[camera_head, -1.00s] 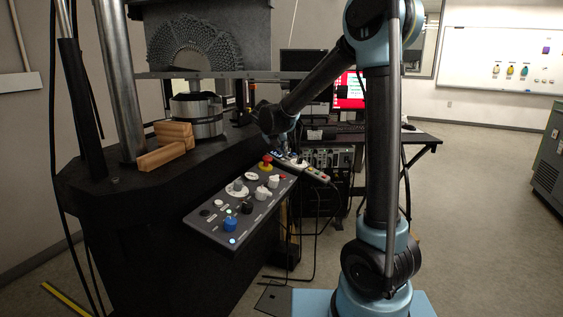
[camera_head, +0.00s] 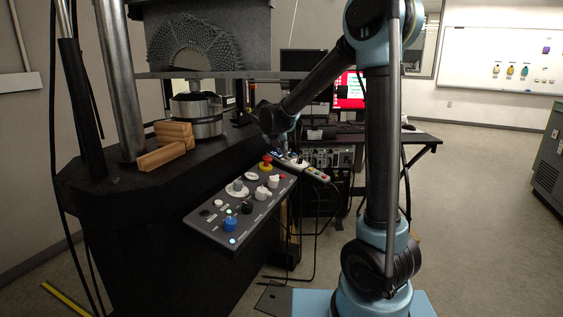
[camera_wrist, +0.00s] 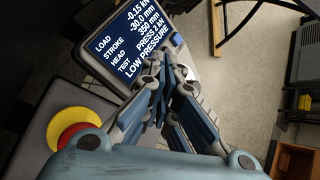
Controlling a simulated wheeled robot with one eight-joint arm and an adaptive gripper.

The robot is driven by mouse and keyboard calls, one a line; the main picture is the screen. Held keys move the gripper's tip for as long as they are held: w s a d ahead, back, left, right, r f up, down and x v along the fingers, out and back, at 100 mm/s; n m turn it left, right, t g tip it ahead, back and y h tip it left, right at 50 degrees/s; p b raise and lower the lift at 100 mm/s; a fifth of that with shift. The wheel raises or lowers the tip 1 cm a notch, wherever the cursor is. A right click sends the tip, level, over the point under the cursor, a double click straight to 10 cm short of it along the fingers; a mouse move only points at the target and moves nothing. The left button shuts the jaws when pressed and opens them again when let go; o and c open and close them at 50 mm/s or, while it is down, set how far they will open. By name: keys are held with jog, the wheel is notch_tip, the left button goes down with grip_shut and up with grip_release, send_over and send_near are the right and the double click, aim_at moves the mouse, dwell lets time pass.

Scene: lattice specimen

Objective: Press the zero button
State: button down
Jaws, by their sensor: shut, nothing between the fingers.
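A display box (camera_wrist: 125,40) with white readings for load, stroke, head and test fills the upper left of the wrist view. In the head view, the small pendant (camera_head: 314,173) lies just beyond the control panel. I cannot make out a button marked zero; my gripper may hide it. My gripper (camera_wrist: 166,84) is shut and empty, its fingertips pointing at the lower edge of the display box. Whether they touch it I cannot tell. In the head view my gripper (camera_head: 283,147) is small and dark above the pendant.
The sloping control panel (camera_head: 210,228) carries several knobs, a blue knob (camera_head: 230,224) and a red emergency stop on a yellow base (camera_head: 266,162), which is close left of my gripper in the wrist view (camera_wrist: 80,130). Wooden blocks (camera_head: 172,135) lie on the black machine base. Cables hang from the pendant.

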jog(key=shift+f, duration=0.15)
jog(key=shift+s+a+f, duration=0.15)
jog(key=shift+f, duration=0.05)
dwell(0.3)
jog(key=shift+f, duration=0.35)
dwell(0.8)
jog(key=shift+r, duration=0.8)
jog(key=shift+s+d+r, duration=0.1)
jog(key=shift+d+r, duration=0.15)
jog(key=shift+r, duration=0.55)
jog(key=shift+s+d+r, duration=0.1)
jog(key=shift+d+r, duration=0.15)
jog(key=shift+r, duration=0.55)
jog(key=shift+s+d+r, duration=0.1)
jog(key=shift+d+r, duration=0.15)
jog(key=shift+r, duration=0.55)
